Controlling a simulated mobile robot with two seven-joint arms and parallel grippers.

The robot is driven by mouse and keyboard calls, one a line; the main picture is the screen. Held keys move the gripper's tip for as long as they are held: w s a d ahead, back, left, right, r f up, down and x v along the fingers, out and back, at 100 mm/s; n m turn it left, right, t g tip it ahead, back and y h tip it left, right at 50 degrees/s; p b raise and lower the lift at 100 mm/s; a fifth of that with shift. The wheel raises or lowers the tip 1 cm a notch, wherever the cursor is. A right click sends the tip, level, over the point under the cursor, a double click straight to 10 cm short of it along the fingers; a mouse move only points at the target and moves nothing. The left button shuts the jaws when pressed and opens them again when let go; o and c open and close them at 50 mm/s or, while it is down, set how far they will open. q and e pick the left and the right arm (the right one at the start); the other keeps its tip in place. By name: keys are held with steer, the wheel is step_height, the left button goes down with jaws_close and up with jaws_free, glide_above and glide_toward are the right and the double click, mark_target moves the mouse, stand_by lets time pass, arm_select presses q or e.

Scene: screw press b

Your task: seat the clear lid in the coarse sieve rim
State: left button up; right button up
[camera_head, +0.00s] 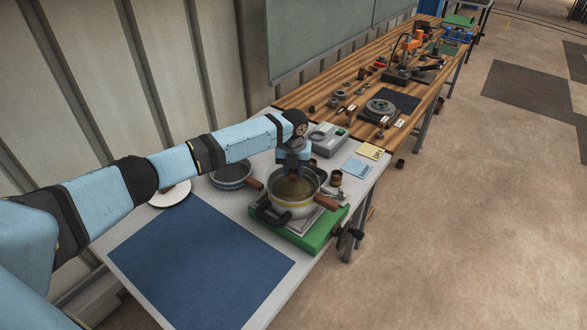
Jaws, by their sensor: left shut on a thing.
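A round metal vessel with a yellow band (292,207) and a wooden handle stands on a green base at the right of the near table; I take it to be the coarse sieve. My left gripper (293,178) comes in from the left and points down over its opening. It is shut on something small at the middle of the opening. That is probably the clear lid's knob, but the lid itself cannot be made out clearly. I cannot tell whether the lid touches the rim. My right gripper is not in view.
A second round pan with a blue band (230,174) and wooden handle sits to the left. A white plate (170,193) lies farther left. A grey device (328,139) and blue and yellow cards stand behind. The blue mat (200,265) in front is clear.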

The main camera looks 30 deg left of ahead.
arm_select(q)
steer(key=shift+f, duration=0.2)
steer(key=shift+f+b, duration=0.55)
steer(key=shift+f, duration=0.35)
steer(key=o, duration=1)
steer(key=shift+o, duration=0.2)
steer(key=shift+r, duration=0.15)
step_height(320, 180, up, 12)
steer(key=shift+r+b, duration=0.15)
steer(key=shift+b, duration=0.95)
steer(key=shift+r, duration=0.65)
